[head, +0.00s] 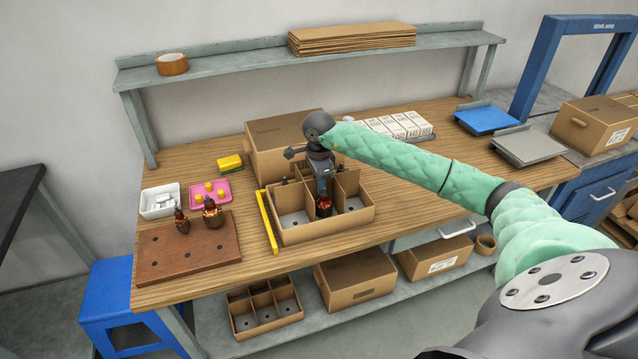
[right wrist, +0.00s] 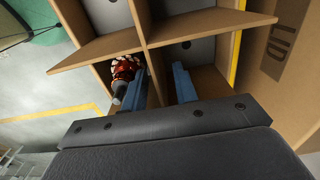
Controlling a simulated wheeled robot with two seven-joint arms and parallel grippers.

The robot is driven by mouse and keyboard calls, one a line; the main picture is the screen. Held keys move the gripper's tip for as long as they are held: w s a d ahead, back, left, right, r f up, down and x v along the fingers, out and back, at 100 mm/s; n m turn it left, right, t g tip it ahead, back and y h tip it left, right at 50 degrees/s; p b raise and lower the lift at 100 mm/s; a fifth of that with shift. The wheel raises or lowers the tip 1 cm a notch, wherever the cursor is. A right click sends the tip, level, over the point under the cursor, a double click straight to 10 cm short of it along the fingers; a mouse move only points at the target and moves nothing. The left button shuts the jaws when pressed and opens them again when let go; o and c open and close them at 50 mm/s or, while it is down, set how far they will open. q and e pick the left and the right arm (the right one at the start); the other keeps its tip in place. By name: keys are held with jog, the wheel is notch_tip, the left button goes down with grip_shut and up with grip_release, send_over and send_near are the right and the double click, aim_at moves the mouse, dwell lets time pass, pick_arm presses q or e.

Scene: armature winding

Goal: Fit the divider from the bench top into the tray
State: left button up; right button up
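The cardboard tray (head: 330,228) stands on the bench top near its front edge. The cardboard divider (head: 347,187) is inside it, its crossing panels parting the tray into compartments; its panels also show in the right wrist view (right wrist: 205,24). I cannot tell whether it sits fully down. My right gripper (right wrist: 160,85) points down into the tray, fingers apart, one on each side of a divider panel. My left gripper is out of view.
A yellow strip (head: 267,221) lies along the tray's left side. A large carton (head: 283,143) stands close behind. Bench right of the tray is clear.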

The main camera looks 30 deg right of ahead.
notch_tip(320, 180, up, 6)
jog(key=b, duration=0.2)
jog(key=shift+b, duration=0.3)
jog(key=shift+r, duration=0.9)
jog(key=shift+r+b, duration=0.5)
jog(key=shift+r, duration=0.2)
notch_tip(320, 180, up, 6)
jog(key=b, duration=0.1)
jog(key=shift+r+b, duration=0.15)
jog(key=shift+b, duration=0.2)
